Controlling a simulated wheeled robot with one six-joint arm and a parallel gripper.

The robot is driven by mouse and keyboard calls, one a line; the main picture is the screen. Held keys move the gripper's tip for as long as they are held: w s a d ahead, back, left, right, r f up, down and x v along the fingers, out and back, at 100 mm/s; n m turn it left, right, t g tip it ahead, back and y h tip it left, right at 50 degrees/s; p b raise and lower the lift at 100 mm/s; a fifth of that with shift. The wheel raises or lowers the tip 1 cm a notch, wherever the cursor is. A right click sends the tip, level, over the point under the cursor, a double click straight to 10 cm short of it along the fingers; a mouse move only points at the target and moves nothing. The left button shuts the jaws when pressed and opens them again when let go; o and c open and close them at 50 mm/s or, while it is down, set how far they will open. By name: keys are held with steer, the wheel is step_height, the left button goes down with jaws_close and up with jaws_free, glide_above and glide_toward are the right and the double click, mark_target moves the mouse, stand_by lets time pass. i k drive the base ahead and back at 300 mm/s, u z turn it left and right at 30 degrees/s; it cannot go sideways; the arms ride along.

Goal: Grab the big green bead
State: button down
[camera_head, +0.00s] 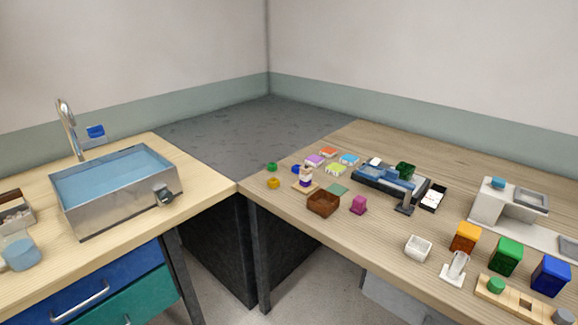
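A small round green thing, which looks like the green bead (272,167), lies near the left corner of the right-hand wooden table. A yellow bead-like thing (273,183) lies just in front of it, and a blue one (296,169) lies to its right, beside a small stacked figure (305,177) on a wooden base. The green bead stands free of both and nothing covers it. Its size is hard to judge from here. My gripper is not in view.
A brown box (323,203) and a magenta piece (358,205) stand in front of the figure. Several coloured tiles (335,169) lie behind. A blue-grey tray (385,185) is further right. A metal sink (115,190) stands on the left table (200,180).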

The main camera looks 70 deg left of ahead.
mark_target(271, 167)
steer(key=u, duration=2.25)
steer(key=i, duration=1.35)
steer(key=z, duration=0.65)
